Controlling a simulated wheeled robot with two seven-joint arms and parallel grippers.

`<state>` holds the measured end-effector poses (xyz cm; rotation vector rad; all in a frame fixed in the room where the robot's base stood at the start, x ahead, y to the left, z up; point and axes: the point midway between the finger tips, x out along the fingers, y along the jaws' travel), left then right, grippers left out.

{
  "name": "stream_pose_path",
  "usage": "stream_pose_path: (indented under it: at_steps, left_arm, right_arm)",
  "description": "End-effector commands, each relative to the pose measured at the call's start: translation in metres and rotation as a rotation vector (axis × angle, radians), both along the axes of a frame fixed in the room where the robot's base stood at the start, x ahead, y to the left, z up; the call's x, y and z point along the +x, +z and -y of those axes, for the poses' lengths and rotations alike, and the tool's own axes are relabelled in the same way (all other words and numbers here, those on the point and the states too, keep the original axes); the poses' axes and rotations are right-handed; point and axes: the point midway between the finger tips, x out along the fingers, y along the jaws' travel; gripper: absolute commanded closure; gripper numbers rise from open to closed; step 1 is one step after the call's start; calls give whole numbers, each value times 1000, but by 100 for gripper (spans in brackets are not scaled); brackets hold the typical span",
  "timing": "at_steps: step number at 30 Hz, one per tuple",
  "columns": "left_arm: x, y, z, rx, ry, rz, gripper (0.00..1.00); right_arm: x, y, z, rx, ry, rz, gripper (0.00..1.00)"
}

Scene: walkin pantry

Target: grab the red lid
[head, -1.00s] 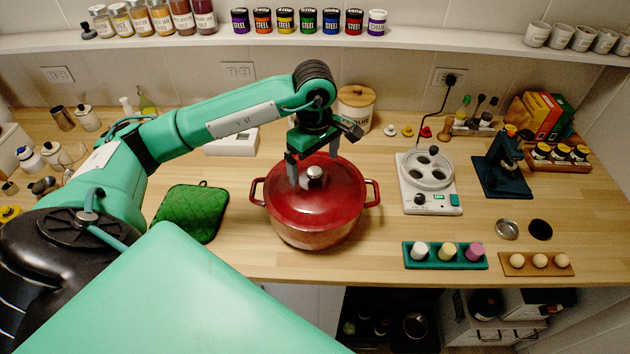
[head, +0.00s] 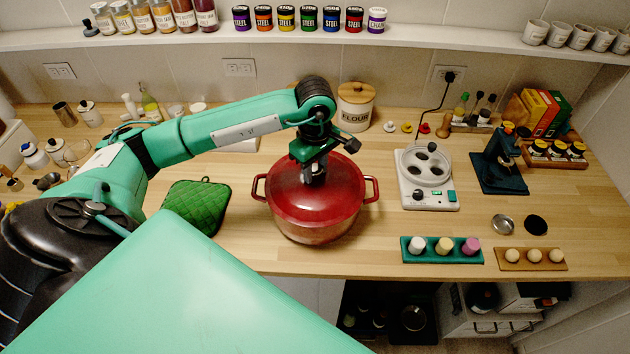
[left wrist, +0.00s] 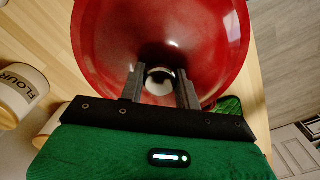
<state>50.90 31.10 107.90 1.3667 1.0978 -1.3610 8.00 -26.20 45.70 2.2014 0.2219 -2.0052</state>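The red lid (head: 290,196) sits on the red pot (head: 308,234) on the wooden counter. Its silver knob (left wrist: 160,80) is at the lid's middle. My left gripper (head: 315,172) points down over the lid, with its fingers on both sides of the knob. In the left wrist view, the gripper (left wrist: 160,83) has its fingers drawn in close against the knob, well inside the ends of the palm. The red lid (left wrist: 110,45) fills the upper middle of that view. My right gripper is not in view.
A green pot holder (head: 195,206) lies left of the pot. A flour canister (head: 355,108) stands behind it. A white hot plate device (head: 428,182) is to the right. A teal tray (head: 442,261) lies at the front right. A shelf (head: 440,40) runs above.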

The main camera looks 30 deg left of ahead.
Motion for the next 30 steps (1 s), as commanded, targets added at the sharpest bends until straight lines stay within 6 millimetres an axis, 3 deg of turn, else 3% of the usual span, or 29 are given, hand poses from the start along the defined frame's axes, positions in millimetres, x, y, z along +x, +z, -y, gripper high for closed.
stream_pose_path:
  at_steps: [3, 20, 26, 30]
  left_arm:
    - [-1, -3, 0, 1, -1, -5, 100]
    - [0, 5, 0, 2, 0, -2, 100]
    - [0, 27, 0, 0, 0, 3, 100]
    - [1, 56, 0, 0, -1, 7, 100]
  right_arm:
    - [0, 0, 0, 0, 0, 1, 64]
    - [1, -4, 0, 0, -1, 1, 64]
    - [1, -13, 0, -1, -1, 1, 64]
    - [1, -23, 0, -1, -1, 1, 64]
